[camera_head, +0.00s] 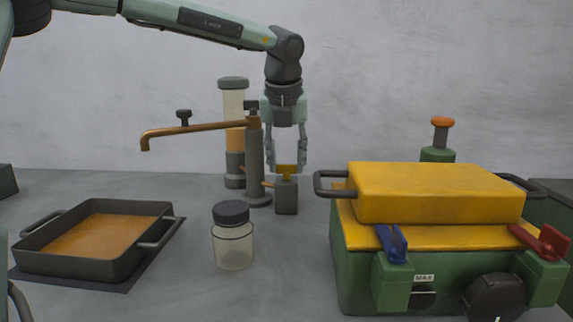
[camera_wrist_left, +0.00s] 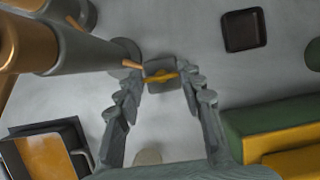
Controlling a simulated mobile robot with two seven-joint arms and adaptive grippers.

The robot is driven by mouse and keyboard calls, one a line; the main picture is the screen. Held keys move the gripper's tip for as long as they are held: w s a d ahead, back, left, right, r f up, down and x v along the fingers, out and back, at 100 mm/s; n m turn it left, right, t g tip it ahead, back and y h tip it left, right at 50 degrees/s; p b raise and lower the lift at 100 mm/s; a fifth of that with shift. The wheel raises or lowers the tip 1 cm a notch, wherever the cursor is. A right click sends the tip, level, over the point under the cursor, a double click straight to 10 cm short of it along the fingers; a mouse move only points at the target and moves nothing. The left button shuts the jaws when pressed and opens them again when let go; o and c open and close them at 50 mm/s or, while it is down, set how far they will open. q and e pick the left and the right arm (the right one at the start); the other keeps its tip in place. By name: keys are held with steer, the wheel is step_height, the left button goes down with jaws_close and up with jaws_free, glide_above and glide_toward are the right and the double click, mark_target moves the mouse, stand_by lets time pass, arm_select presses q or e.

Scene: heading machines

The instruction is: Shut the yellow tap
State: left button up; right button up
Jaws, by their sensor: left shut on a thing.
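The yellow tap (camera_head: 287,171) is a small yellow handle on top of a grey block (camera_head: 286,197), beside the foot of a grey post. It also shows in the left wrist view (camera_wrist_left: 161,77) as a narrow yellow bar lying roughly crosswise over the block. My left gripper (camera_head: 287,168) points straight down from above, with one finger on each side of the handle. It is shut on the yellow tap, and its fingers (camera_wrist_left: 162,84) hide part of the handle's ends. My right gripper is in neither view.
A copper spout (camera_head: 195,130) reaches left from the post (camera_head: 254,165), close to the left gripper. A black-lidded jar (camera_head: 233,240) stands in front. A dark pan (camera_head: 95,240) is at left. A green machine with a yellow lidded box (camera_head: 435,192) fills the right.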

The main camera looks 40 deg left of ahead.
arm_select(q)
steer(key=o, duration=1.2)
steer(key=shift+c, duration=0.2)
steer(key=v, duration=1.2)
